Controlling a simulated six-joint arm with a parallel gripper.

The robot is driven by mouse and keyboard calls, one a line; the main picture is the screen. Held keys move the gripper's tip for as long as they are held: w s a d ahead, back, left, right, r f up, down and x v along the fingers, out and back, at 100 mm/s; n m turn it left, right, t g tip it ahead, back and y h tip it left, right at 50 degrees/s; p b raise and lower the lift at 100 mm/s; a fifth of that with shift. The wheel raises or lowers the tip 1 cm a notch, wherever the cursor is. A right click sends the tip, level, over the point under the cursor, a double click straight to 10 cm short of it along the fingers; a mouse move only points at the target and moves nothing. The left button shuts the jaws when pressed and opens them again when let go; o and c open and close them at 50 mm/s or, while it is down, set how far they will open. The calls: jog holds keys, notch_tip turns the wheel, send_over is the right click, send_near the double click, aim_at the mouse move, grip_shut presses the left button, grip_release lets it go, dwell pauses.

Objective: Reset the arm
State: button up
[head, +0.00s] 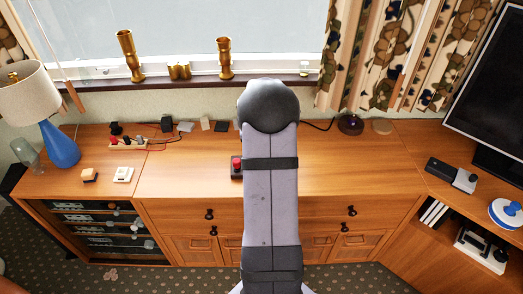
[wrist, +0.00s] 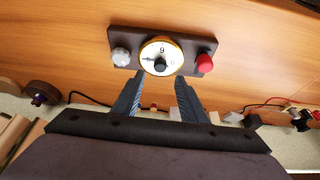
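My gripper (wrist: 159,78) shows in the wrist view with its two dark fingers apart and nothing between them. The fingertips point at a dark panel (wrist: 185,43) on the wooden cabinet top. The panel carries a round white dial (wrist: 149,54) with a black centre knob, a red button (wrist: 205,63) and a grey-white knob (wrist: 121,57). I cannot tell whether the fingertips touch the panel. In the head view my arm stands upright in the middle and hides my gripper and most of the panel; only the end with the red button (head: 237,162) shows.
The cabinet top (head: 190,173) is clear around the panel. A dark round object (head: 350,124) is at back right. Brass candlesticks (head: 129,56) stand on the sill.

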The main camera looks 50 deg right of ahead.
dwell(0.4)
jog(key=s+a+f+g+y, duration=0.2)
jog(key=s+a+f, duration=0.1)
jog(key=s+a, duration=0.5)
jog(key=s+a+f+g+y, duration=0.2)
jog(key=s+a+f, duration=0.1)
jog(key=s+a, duration=0.5)
jog(key=s+a+r+n+g, duration=0.1)
jog(key=s+a+r+n, duration=0.15)
jog(key=a, duration=0.55)
jog(key=s+a+r+n, duration=0.2)
jog(key=a+r+n, duration=0.1)
jog(key=a, duration=0.4)
jog(key=w+a+r+n+t, duration=0.2)
jog(key=w+a+r+n, duration=0.2)
jog(key=a, duration=0.3)
notch_tip(320, 180, down, 19)
jog(key=b, duration=1.8)
jog(key=shift+f+h+b, duration=0.15)
jog(key=shift+h+b, duration=0.2)
jog(key=shift+h, duration=0.05)
jog(key=shift+m, duration=0.25)
